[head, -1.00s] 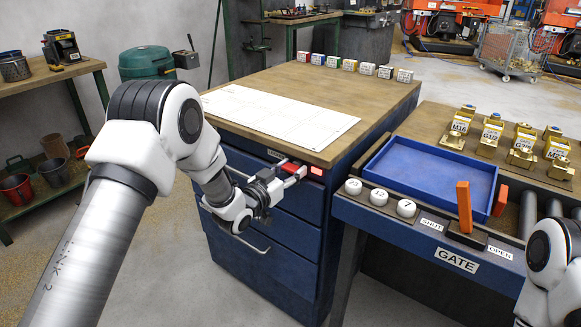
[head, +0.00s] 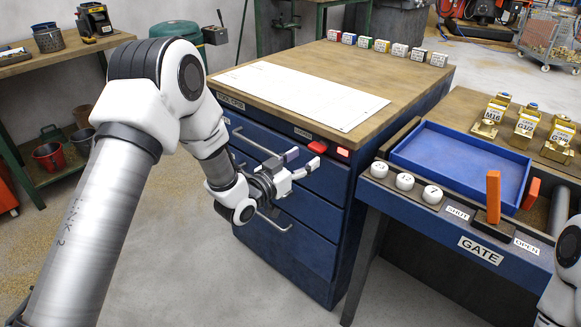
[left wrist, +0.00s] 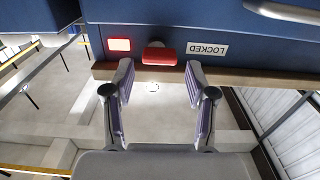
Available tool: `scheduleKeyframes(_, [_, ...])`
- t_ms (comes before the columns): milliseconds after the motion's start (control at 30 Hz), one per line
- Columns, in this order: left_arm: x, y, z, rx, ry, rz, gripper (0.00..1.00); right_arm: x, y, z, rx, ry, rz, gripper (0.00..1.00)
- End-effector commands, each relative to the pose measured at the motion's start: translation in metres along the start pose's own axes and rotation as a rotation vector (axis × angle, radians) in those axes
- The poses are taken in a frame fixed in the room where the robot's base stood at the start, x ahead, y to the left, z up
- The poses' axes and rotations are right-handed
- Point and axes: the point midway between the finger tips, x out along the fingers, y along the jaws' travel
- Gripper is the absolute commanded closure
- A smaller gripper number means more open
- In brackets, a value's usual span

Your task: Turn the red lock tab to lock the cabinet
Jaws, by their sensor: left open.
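The red lock tab (head: 317,147) is on the front of the blue cabinet (head: 325,185), just under its wooden top. In the left wrist view the tab (left wrist: 159,56) shows as a wide red bar between a lit red lamp (left wrist: 119,44) and an upside-down LOCKED label (left wrist: 208,50). My left gripper (head: 297,166) is open and empty in front of the cabinet, below and left of the tab in the head view. In the wrist view its fingers (left wrist: 157,88) are spread to either side of the tab's line, with a gap to it. My right gripper is out of view.
Drawer handles (head: 272,222) stick out from the cabinet front near my left gripper. To the right stands a bench with a blue tray (head: 460,148), round white buttons (head: 405,181) and an upright orange lever (head: 493,197). Open floor lies before the cabinet.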

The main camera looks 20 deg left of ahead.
Motion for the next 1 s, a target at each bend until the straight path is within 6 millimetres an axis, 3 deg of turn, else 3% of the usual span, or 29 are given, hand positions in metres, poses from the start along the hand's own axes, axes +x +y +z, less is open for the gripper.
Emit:
scheduleKeyframes(100, [-0.031,-0.001,0.0,-0.005,-0.001,-0.003,0.44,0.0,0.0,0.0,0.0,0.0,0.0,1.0])
scheduleKeyframes(300, [-0.058,0.0,0.0,-0.001,0.0,-0.001,0.44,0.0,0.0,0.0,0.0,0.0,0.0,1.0])
scheduleKeyframes(767, [-0.059,0.0,0.002,0.0,-0.002,0.0,0.44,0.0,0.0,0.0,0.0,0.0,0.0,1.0])
scheduleKeyframes(867, [-0.062,0.004,0.02,-0.008,-0.036,0.005,0.44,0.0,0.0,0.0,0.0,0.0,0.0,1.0])
scheduleKeyframes(967, [-0.074,0.023,0.071,-0.025,-0.137,0.033,0.44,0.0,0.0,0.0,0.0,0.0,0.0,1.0])
scheduleKeyframes(1000, [-0.084,0.033,0.098,-0.038,-0.202,0.037,0.44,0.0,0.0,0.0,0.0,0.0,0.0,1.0])
